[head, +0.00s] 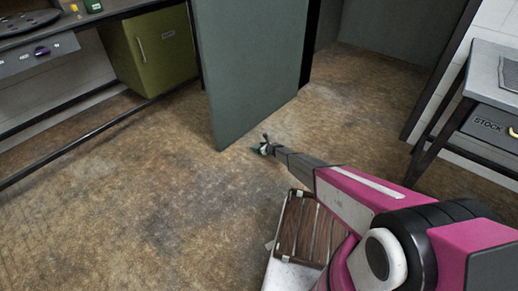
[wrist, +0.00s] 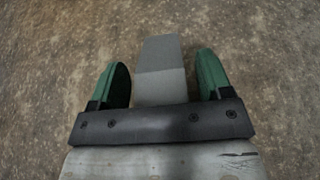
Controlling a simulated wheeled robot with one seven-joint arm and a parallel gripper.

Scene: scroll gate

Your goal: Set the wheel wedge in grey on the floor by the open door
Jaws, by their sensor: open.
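The grey wheel wedge (wrist: 162,54) shows in the wrist view between the two green fingers of my gripper (wrist: 163,78). A narrow gap shows on each side, and the wedge reaches out past the fingertips. It appears to lie on the floor, though its contact underneath is hidden. In the head view my gripper (head: 265,148) is low, by the bottom corner of the open grey-green door (head: 250,70). My gripper is open. The wedge is too small to make out clearly there.
A green cabinet (head: 158,55) stands under a bench (head: 60,35) at the upper left. A table with a STOCK drawer (head: 490,125) stands at the right. A slatted tray (head: 303,235) is beneath my arm. Brown floor is clear at left and through the doorway.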

